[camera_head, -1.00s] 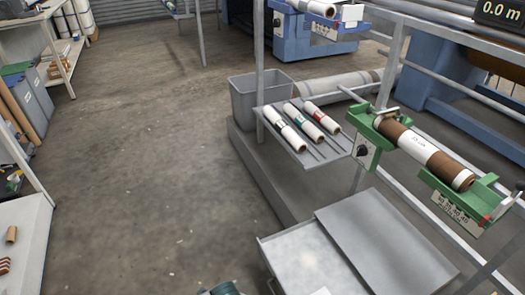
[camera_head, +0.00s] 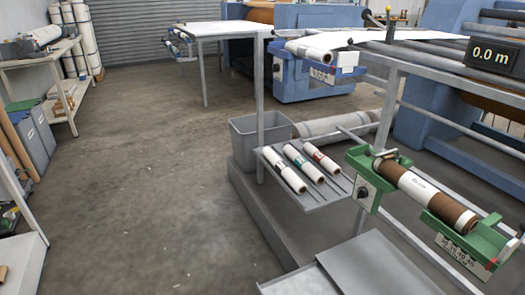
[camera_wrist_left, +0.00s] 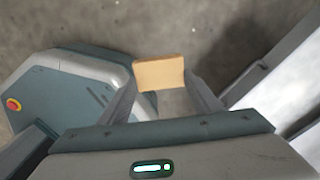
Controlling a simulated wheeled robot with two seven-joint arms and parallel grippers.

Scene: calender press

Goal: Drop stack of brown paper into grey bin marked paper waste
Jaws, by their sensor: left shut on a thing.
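In the left wrist view, my left gripper (camera_wrist_left: 160,88) is shut on a small tan-brown paper stack (camera_wrist_left: 159,72), held between the fingertips above the grey floor. Neither gripper shows in the head view. In the head view, grey bins (camera_head: 34,138) with small pale labels stand by the shelving at the left. Another open grey bin (camera_head: 243,145) stands behind the post near the centre. I cannot read any label, so I cannot tell which is marked paper waste. My right gripper is not in view.
A rack of white rolls (camera_head: 300,165) and a green cradle with a brown roll (camera_head: 425,198) stand at the right. A grey tabletop (camera_head: 375,270) is at the lower right. Shelving (camera_head: 70,85) lines the left. The floor (camera_head: 150,190) between is clear.

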